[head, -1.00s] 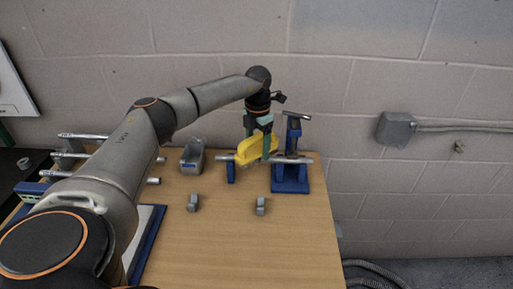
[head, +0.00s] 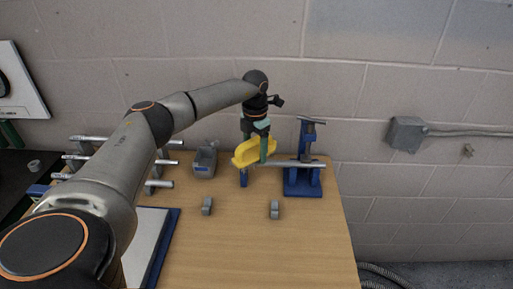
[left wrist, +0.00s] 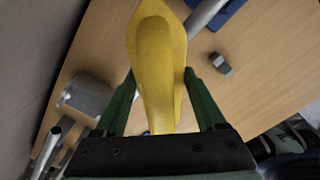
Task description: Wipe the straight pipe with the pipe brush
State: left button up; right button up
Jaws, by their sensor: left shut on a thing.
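The pipe brush (head: 252,152) has a yellow body, and my left gripper (head: 257,147) is shut on it, with green fingers on either side. The grey straight pipe (head: 305,163) lies level on blue supports. The brush is at the left part of the pipe, near the left support, and covers its left end; contact is hard to tell. In the left wrist view the brush (left wrist: 156,60) hangs between the fingers, and the pipe (left wrist: 205,14) passes beside its far end. My right gripper is not in view.
A blue vise-like stand (head: 303,180) is at the pipe's right. A grey box (head: 205,160) stands left of the brush. Two small grey fittings (head: 207,206) (head: 275,209) sit in front. Several pipes (head: 160,183) lie on a rack at left.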

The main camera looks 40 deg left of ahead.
aim_at(252, 141)
pick_arm(q)
jog(key=shift+s+a, duration=0.25)
jog(key=shift+a, duration=0.05)
jog(key=shift+s+a+r, duration=0.1)
jog(key=shift+a+r, duration=0.1)
notch_tip(252, 141, up, 2)
jog(key=shift+a+r, duration=0.1)
jog(key=shift+r, duration=0.2)
jog(key=shift+d+r, duration=0.3)
jog(key=shift+r, duration=0.5)
jog(key=shift+a+r, duration=0.1)
jog(key=shift+r, duration=1.75)
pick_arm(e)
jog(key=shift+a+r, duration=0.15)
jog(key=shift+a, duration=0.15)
